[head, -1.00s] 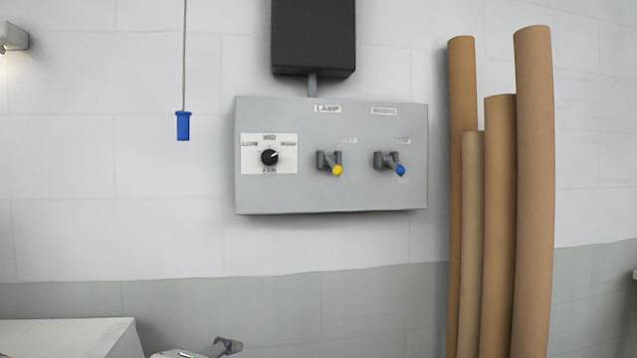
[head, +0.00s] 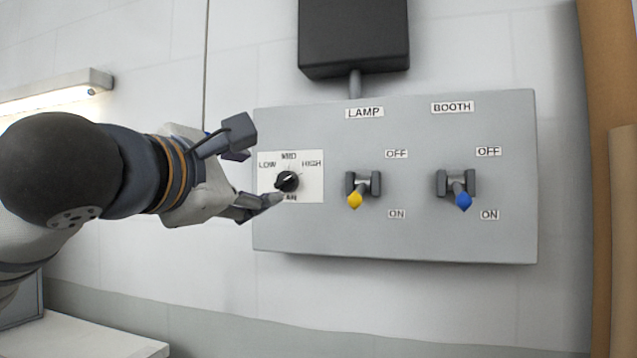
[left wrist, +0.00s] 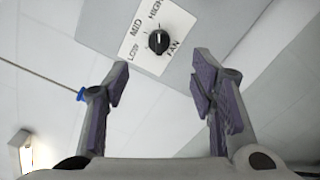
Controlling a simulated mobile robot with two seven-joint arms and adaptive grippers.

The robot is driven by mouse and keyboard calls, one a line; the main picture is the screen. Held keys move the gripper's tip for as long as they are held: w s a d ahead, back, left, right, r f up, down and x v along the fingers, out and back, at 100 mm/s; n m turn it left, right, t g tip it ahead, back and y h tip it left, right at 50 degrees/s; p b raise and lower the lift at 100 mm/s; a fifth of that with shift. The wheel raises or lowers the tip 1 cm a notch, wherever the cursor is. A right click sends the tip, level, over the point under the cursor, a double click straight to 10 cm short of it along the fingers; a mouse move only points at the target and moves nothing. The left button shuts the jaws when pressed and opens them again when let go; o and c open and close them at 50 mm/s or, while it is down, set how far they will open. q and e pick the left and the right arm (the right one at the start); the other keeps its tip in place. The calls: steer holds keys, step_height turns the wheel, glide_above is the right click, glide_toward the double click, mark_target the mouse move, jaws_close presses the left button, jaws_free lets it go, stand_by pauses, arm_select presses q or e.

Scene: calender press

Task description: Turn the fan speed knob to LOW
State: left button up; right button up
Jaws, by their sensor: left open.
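The fan speed knob (head: 287,181) is a round black dial on a white plate (head: 312,190) marked LOW, MID and HIGH, at the left of a grey control box (head: 400,235). In the left wrist view the knob (left wrist: 158,41) has a white mark that points toward HIGH. My left gripper (head: 253,169) is open and empty, just left of the knob. Its lower finger is close to the plate's lower left edge; I cannot tell whether it touches. In the left wrist view the knob lies beyond the gap between the fingertips (left wrist: 163,78). My right gripper is out of view.
A yellow-tipped LAMP switch (head: 355,200) and a blue-tipped BOOTH switch (head: 463,201) stick out right of the knob. A black box (head: 354,38) hangs above. Brown tubes (head: 622,200) stand at the far right. A blue cord pull (left wrist: 81,95) hangs near the gripper.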

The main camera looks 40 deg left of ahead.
mark_target(282, 181)
arm_select(q)
steer(key=x, duration=1.1)
steer(key=shift+w+a+f, duration=0.1)
steer(key=shift+a, duration=0.2)
steer(key=c, duration=1.2)
